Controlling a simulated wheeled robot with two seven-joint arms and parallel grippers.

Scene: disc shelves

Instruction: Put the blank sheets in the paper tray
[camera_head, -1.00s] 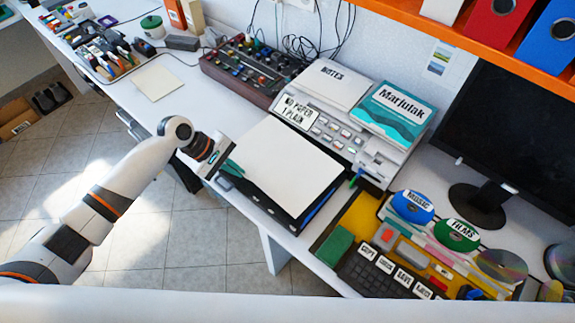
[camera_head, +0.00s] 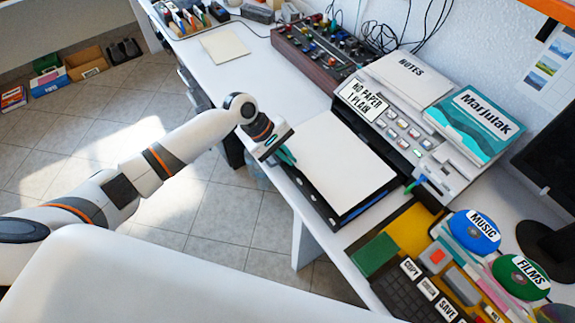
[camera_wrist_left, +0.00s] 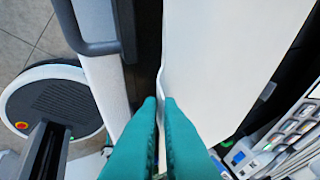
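The white blank sheets (camera_head: 340,160) lie over the black paper tray (camera_head: 312,199) in front of the printer; its blue right edge shows. I cannot tell whether they rest fully in it. My left gripper (camera_head: 287,156), with teal fingers, is at the sheets' left edge. In the left wrist view its fingertips (camera_wrist_left: 159,100) are close together on the edge of the sheets (camera_wrist_left: 225,55), which bends slightly there. The tray's dark side (camera_wrist_left: 148,40) runs beside this edge. The printer carries a label (camera_head: 363,99) reading "NO PAPER 1 PLAIN". My right gripper is out of view.
A notes pad (camera_head: 408,76) and a teal book (camera_head: 474,122) lie on the printer. A cream sheet (camera_head: 224,46) lies farther back on the desk. A mixer (camera_head: 320,50) stands behind the tray. Keyboard, green block (camera_head: 374,254) and labelled discs (camera_head: 475,230) crowd the right.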

